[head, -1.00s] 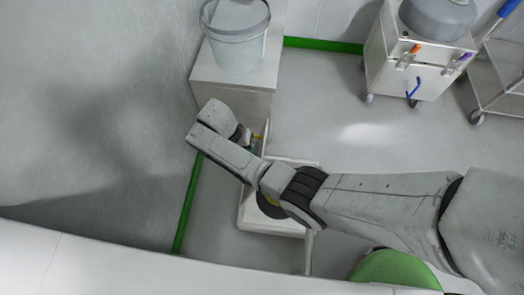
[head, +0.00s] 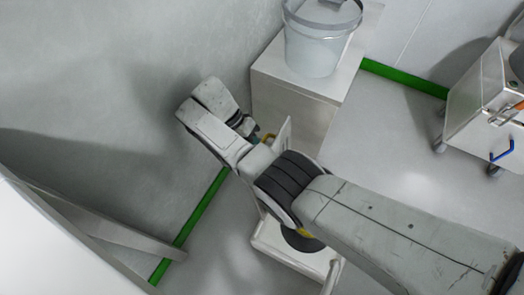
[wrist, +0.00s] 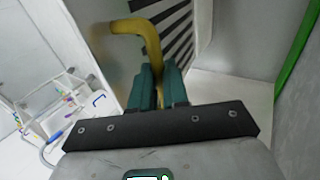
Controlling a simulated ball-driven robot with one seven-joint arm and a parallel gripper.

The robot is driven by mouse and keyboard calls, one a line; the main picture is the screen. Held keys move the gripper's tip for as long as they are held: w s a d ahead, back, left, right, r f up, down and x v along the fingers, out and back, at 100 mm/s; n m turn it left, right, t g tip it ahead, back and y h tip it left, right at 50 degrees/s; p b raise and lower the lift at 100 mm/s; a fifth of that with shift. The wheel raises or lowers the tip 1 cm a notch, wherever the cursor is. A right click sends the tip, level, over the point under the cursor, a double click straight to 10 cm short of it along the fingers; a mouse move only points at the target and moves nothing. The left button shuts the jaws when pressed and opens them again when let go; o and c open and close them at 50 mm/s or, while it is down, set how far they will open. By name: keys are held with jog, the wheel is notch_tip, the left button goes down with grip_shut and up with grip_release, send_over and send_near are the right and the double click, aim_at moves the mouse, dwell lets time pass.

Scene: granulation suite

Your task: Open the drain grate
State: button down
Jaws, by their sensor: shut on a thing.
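The drain grate shows in the wrist view as a panel with dark slots (wrist: 176,32), with a yellow bent handle (wrist: 135,27) on it. My gripper (wrist: 158,72) has its teal fingers shut on the handle. In the head view the grate's pale panel (head: 284,132) stands steeply raised from a white frame (head: 278,249) on the floor. A dark round opening (head: 301,241) shows in the frame, partly behind my arm. My gripper's fingertips (head: 256,137) are mostly hidden by my wrist.
A grey bucket (head: 314,48) stands on a white block (head: 296,78) just behind the grate. A wheeled steel cart (head: 478,92) is at the right. A green strip (head: 200,212) runs along the wall's foot. Clear floor (head: 390,135) lies between block and cart.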

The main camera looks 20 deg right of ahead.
jog(key=shift+s+a+f, duration=0.15)
jog(key=shift+f, duration=0.3)
jog(key=c, duration=1.4)
grip_release()
jog(key=shift+o, duration=1.4)
jog(key=shift+w+r, duration=0.2)
